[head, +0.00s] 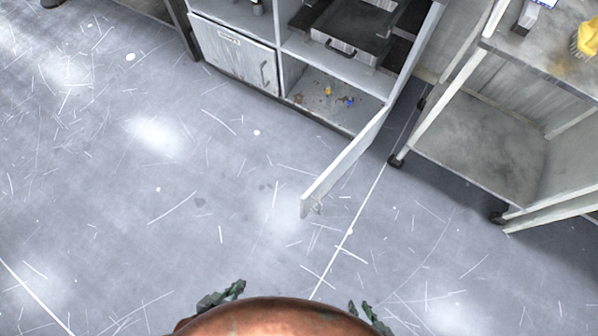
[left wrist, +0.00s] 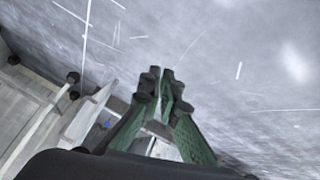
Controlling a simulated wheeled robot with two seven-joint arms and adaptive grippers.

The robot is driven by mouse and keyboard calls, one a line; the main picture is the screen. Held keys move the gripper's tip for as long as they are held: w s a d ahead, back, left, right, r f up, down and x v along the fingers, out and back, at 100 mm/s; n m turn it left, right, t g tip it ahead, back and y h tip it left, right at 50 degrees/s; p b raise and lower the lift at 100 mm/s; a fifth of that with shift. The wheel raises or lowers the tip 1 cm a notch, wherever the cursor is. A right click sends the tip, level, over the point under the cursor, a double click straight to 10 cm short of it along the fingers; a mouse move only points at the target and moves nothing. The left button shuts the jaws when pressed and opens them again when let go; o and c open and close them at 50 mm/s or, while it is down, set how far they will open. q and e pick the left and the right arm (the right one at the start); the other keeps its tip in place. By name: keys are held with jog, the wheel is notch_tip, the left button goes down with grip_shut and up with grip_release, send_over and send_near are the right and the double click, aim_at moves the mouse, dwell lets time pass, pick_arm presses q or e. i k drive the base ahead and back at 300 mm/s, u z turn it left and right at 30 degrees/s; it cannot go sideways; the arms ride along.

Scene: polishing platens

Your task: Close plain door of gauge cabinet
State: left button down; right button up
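The gauge cabinet (head: 275,48) stands at the top of the head view. Its plain door (head: 352,152) is swung wide open, seen nearly edge-on, jutting toward me with a small fitting at its free end. In the left wrist view the door (left wrist: 88,118) appears left of the fingers. My left gripper (head: 222,294) is low in the head view, apart from the door. In the left wrist view its fingertips (left wrist: 160,74) are close together with nothing between them. My right gripper (head: 370,317) is mostly hidden at the bottom edge.
A labelled door (head: 236,56) on the cabinet's left is closed. A wheeled cart (head: 480,145) stands close to the right. The floor (head: 190,200) in front is clear.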

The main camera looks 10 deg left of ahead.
aim_at(313, 197)
jog(key=u, duration=1.1)
jog(key=k, duration=1.05)
jog(key=z, duration=1.2)
jog(key=i, duration=0.5)
